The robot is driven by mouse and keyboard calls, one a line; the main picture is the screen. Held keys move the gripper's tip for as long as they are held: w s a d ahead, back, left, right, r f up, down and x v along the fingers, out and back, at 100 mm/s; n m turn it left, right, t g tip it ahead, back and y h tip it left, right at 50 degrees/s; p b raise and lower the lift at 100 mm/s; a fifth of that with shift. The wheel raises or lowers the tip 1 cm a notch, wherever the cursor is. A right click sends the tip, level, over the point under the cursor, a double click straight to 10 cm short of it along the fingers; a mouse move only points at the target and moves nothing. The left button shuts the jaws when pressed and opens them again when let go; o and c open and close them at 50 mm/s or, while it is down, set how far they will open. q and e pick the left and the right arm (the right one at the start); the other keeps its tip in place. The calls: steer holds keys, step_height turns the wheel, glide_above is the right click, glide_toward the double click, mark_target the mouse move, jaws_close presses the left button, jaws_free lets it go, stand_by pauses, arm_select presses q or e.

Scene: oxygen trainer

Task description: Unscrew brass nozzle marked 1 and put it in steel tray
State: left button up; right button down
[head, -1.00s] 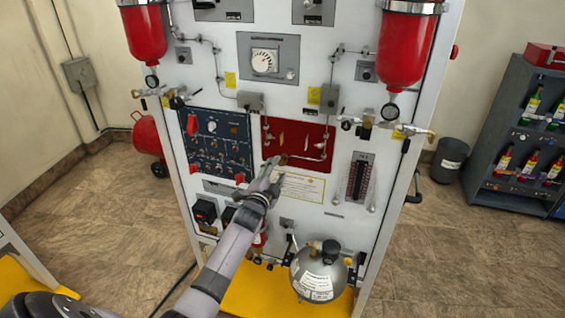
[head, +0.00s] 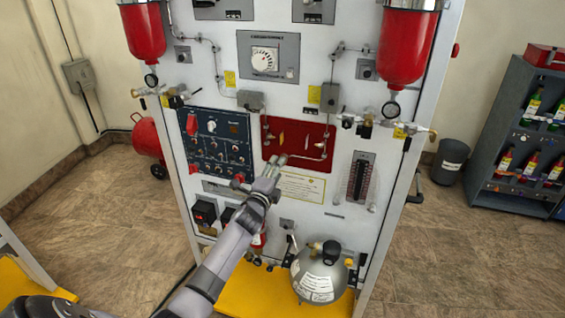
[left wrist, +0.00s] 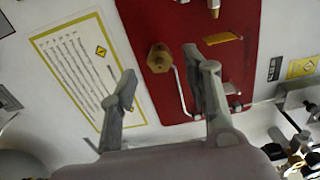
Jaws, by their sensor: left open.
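A brass nozzle (left wrist: 159,58) with a hex base sits on the edge of the red panel (left wrist: 225,70) in the left wrist view. I cannot read a number on it. My left gripper (left wrist: 160,68) is open, with its fingertips on either side of the nozzle in that view; I see no contact. In the head view my left gripper (head: 276,161) is at the lower edge of the red panel (head: 305,134) and hides the nozzle. Another brass fitting (left wrist: 213,7) shows at the top of the left wrist view. No steel tray is clearly visible. My right gripper is not in view.
A thin metal pipe (left wrist: 180,90) runs beside the nozzle. A printed label (head: 302,187) lies below the red panel. A blue switch panel (head: 215,145) is to its left. A grey tank (head: 319,272) stands on the yellow base (head: 245,290) below.

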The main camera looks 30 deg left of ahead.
arm_select(q)
steer(key=m+b, duration=0.1)
steer(key=m, duration=0.5)
steer(key=shift+m, duration=0.3)
steer(key=m, duration=0.3)
steer(key=shift+m, duration=0.8)
steer(key=shift+w, duration=0.1)
